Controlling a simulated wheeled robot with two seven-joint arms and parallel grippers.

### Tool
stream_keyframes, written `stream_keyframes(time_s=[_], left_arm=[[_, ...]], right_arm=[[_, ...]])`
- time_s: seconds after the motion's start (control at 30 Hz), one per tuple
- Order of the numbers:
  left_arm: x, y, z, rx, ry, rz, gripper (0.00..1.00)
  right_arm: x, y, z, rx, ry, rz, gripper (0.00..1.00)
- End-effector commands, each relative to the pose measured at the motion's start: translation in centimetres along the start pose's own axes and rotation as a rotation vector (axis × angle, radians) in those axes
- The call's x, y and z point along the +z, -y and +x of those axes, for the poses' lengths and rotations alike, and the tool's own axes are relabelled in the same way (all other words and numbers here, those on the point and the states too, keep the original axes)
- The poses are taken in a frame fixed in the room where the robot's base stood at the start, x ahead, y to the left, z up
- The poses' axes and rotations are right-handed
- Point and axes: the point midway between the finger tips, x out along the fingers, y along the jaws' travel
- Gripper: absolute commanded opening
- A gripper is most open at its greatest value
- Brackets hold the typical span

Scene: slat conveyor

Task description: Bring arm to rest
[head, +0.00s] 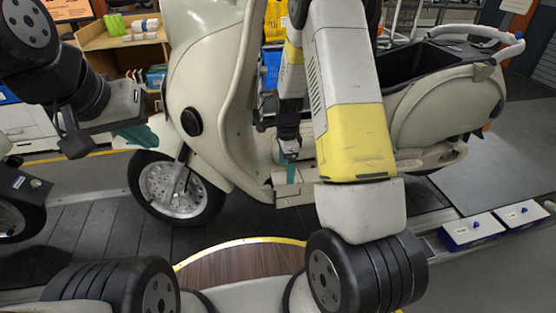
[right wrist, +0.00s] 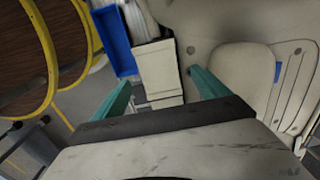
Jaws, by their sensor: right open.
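A cream scooter (head: 215,100) stands on the dark slat conveyor (head: 90,215) in the head view. My right arm reaches down in front of its step-through; my right gripper (head: 290,170) is beside the footboard, partly hidden by my arm. In the right wrist view my right gripper (right wrist: 158,78) has its teal fingers spread wide. Nothing is held between them; a cream scooter panel (right wrist: 160,72) shows behind the gap. My left gripper (head: 133,135) is in front of the scooter's front end, above the front wheel (head: 175,188). Its fingers show only in part, so its opening is unclear.
A wooden shelf (head: 95,40) with bins stands at the back left. A blue bin (right wrist: 114,42) shows in the right wrist view. A yellow-edged round wooden floor (head: 235,265) lies in front of the conveyor.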

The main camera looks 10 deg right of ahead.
Motion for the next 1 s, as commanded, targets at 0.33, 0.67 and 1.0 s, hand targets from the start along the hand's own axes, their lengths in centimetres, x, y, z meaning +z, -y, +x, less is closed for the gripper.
stream_keyframes(time_s=[0.33,0.67,1.0], left_arm=[[0.0,0.0,0.0,0.0,0.0,0.0,0.0],[0.0,0.0,0.0,0.0,0.0,0.0,0.0],[0.0,0.0,0.0,0.0,0.0,0.0,0.0]], right_arm=[[0.1,-0.4,-3.3,-0.013,0.012,-0.041,0.85],[1.2,-4.8,-17.3,-0.2,0.058,-0.483,0.85],[2.2,-14.2,-28.4,-0.426,-0.044,-1.033,0.85]])
